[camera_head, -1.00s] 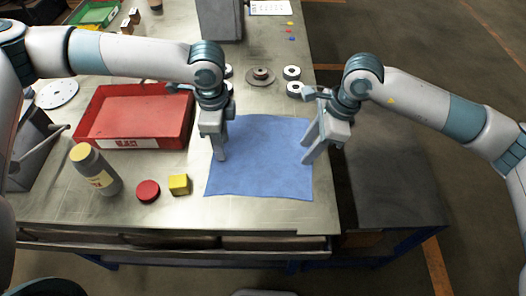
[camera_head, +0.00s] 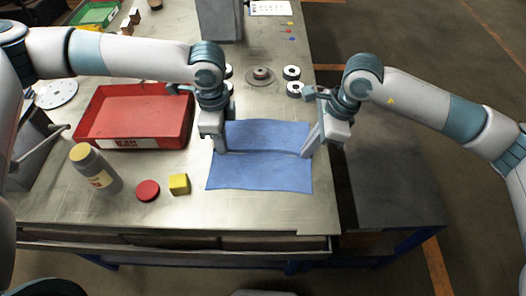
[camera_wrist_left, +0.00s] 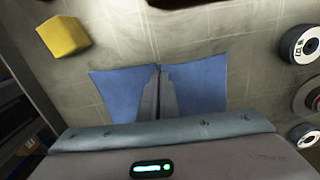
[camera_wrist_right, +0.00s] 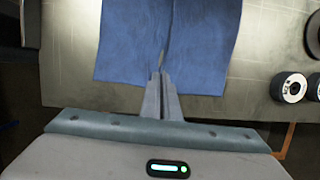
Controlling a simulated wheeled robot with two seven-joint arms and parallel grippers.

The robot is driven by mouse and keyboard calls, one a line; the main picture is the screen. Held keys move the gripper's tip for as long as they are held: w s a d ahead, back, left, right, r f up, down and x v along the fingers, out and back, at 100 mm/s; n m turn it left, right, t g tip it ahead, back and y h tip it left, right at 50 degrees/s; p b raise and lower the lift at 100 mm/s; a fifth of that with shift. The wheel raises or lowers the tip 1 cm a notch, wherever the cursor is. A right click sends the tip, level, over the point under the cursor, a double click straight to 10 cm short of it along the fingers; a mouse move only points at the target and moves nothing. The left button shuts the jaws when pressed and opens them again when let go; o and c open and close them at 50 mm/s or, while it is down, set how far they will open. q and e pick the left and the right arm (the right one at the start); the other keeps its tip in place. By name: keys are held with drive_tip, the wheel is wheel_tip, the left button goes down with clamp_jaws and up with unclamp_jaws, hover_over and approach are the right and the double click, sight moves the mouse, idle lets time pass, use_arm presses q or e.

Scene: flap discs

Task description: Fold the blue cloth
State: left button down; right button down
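The blue cloth (camera_head: 260,175) lies on the metal workbench, with a raised crease running left to right across its middle. My left gripper (camera_head: 221,151) is shut on the cloth's left edge at the crease. In the left wrist view its fingers (camera_wrist_left: 158,74) are together, with cloth (camera_wrist_left: 115,92) on both sides. My right gripper (camera_head: 305,155) is shut on the right edge at the other end of the crease. In the right wrist view its fingers (camera_wrist_right: 163,78) are together at the cloth's edge (camera_wrist_right: 125,50). The fingers hide the pinched cloth itself.
A red bin (camera_head: 137,112), a bottle (camera_head: 97,168), a red disc (camera_head: 148,190) and a yellow cube (camera_head: 179,184) stand left of the cloth. Flap discs (camera_head: 260,76) lie behind it. The bench in front of the cloth is clear.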

use_arm(q)
drive_tip(key=shift+r, duration=0.15)
use_arm(e)
drive_tip(key=shift+r, duration=0.15)
